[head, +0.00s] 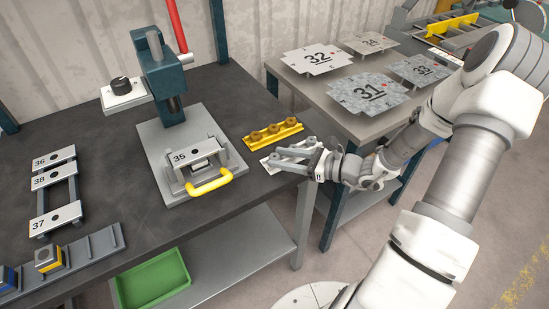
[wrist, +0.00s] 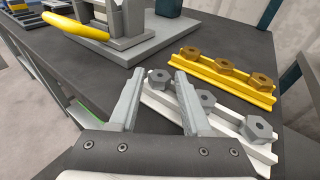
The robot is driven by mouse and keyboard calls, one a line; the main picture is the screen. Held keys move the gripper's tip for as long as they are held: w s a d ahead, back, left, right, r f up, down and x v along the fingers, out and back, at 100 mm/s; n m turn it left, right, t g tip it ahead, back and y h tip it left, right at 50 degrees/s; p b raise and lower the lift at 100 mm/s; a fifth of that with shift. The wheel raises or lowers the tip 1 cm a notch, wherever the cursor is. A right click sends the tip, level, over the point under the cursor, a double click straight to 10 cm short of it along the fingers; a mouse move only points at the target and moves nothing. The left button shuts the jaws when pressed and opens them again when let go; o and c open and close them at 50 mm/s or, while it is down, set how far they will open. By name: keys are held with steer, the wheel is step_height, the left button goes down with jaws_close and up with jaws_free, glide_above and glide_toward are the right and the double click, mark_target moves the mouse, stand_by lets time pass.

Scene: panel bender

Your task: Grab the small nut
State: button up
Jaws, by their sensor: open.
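In the wrist view a white rack (wrist: 233,137) bears three grey hex nuts in a row: a far-left nut (wrist: 159,77), a middle nut (wrist: 205,98) and a near-right nut (wrist: 258,130). A yellow rack (wrist: 230,85) behind it bears three brown nuts, one of them the middle brown nut (wrist: 223,67). I cannot tell which nut the task calls small. My gripper (wrist: 160,74) is open and empty, with the far-left grey nut showing between its fingertips. In the head view my gripper (head: 283,157) is over the white rack (head: 267,166) and hides most of it.
A press (head: 160,75) and a fixture with a yellow handle (head: 210,186) stand left of the racks on the dark table (head: 95,110). A second table (head: 345,120) with numbered plates is at the right. A green bin (head: 152,277) sits below.

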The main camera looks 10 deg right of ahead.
jaws_close()
